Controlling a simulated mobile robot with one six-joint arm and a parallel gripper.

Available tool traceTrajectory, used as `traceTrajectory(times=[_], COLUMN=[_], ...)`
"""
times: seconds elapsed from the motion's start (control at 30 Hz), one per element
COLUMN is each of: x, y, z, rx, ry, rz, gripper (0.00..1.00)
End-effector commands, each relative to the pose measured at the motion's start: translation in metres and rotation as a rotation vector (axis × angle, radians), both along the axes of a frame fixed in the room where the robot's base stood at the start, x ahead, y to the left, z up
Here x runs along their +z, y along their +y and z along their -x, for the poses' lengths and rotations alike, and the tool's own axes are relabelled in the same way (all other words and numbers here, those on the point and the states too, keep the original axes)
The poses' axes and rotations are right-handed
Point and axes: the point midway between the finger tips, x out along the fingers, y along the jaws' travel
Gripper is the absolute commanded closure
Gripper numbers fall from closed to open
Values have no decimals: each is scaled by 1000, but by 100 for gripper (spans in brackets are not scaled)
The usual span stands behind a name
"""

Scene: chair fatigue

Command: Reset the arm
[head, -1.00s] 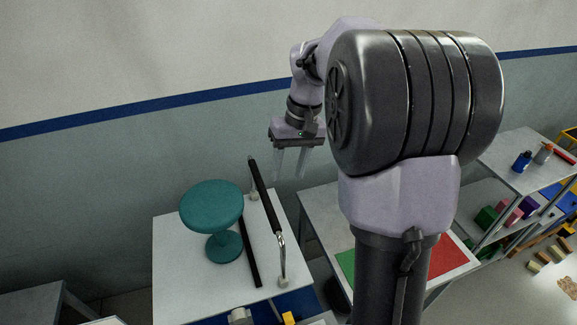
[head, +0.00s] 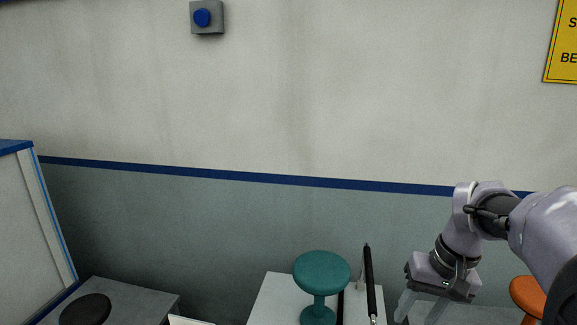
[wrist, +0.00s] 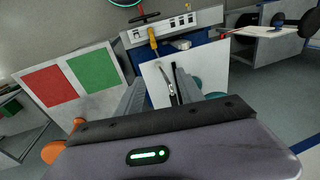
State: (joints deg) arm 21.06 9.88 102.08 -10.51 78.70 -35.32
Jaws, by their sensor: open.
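My gripper (head: 421,306) is at the lower right of the head view, on my bent arm. Its two pale fingers point down and stand apart, with nothing seen between them. In the wrist view my gripper (wrist: 168,98) also shows its fingers spread and empty, above and apart from the white table (wrist: 155,72). In the head view it is to the right of the teal stool (head: 321,268) and the black-handled bar (head: 369,280).
A blue button box (head: 206,17) and a yellow sign (head: 563,42) are on the wall. A dark round seat (head: 86,309) is at lower left and an orange one (head: 527,294) at right. The wrist view shows a red panel (wrist: 47,87) and a green panel (wrist: 95,69).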

Motion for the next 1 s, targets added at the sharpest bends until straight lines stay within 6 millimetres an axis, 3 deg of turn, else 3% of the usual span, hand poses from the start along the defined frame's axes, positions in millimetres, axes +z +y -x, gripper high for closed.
traceTrajectory(times=[0.03, 0.27, 0.37, 0.5, 0.6, 0.7, 1.0], x=[-12, -36, -60, -107, -135, -144, -141], y=[13, 69, 95, 126, 139, 144, 144], z=[8, 58, 89, 136, 160, 170, 171], rx=[-5, -58, -89, -137, -167, -182, -186], ry=[-21, -138, -204, -309, -365, -388, -389], rz=[6, 23, 17, -15, -45, -61, -63], gripper=[56, 56, 56, 56, 56, 56, 56])
